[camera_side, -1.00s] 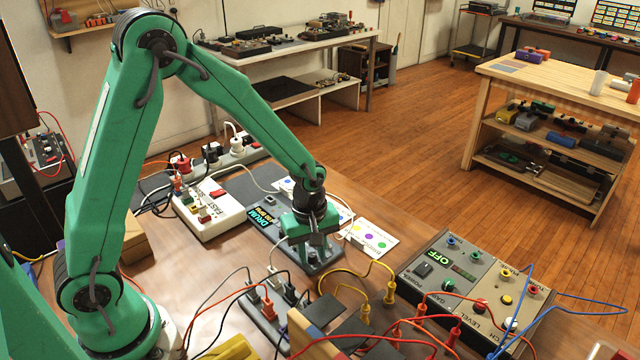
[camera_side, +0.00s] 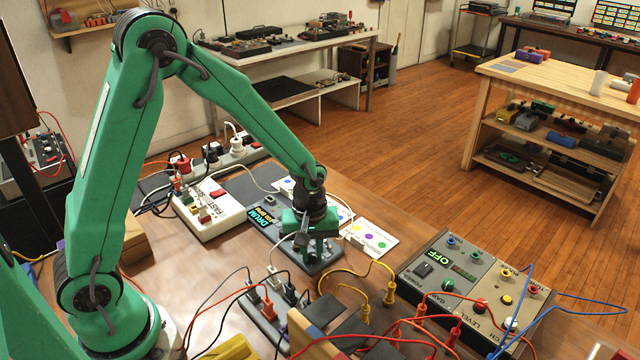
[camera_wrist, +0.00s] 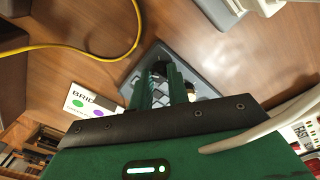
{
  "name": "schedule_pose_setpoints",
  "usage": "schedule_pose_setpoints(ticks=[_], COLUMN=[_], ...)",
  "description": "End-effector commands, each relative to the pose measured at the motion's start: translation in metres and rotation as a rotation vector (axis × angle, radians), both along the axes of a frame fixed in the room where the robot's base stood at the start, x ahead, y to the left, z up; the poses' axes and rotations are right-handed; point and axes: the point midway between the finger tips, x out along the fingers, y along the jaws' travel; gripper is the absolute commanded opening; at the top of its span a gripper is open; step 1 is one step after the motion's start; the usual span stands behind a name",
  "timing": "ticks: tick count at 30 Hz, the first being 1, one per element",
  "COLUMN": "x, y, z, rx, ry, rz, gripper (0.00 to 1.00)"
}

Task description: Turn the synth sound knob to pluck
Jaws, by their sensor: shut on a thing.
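The synth (camera_side: 325,266) is a dark grey box lying on the brown table, with a lit display (camera_side: 266,218) that reads DRUM in blue above a smaller line. My gripper (camera_side: 312,254) points down over the front part of the synth. In the wrist view its two green fingers (camera_wrist: 163,82) are close together, shut on a dark knob (camera_wrist: 160,68) on the synth's grey face. The fingers hide most of the knob, and its pointer cannot be seen.
A white card with coloured dots (camera_side: 372,238) lies right of the synth. A white box (camera_side: 208,212) with switches is on the left. A grey-beige box reading OFF (camera_side: 440,258) is on the right. Yellow cables (camera_side: 350,275) and a plug strip lie in front.

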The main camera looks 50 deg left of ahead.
Motion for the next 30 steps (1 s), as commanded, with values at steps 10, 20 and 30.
schedule_pose_setpoints(ticks=[10,20,30], x=[0.001,0.0014,0.0016], y=[0.0005,0.0006,0.0005], z=[0.0003,0.0004,0.0003], rx=[0.007,0.013,0.016], ry=[0.003,0.01,0.018], rz=[-0.323,-0.636,-0.96], gripper=[0.0,0.0,0.0])
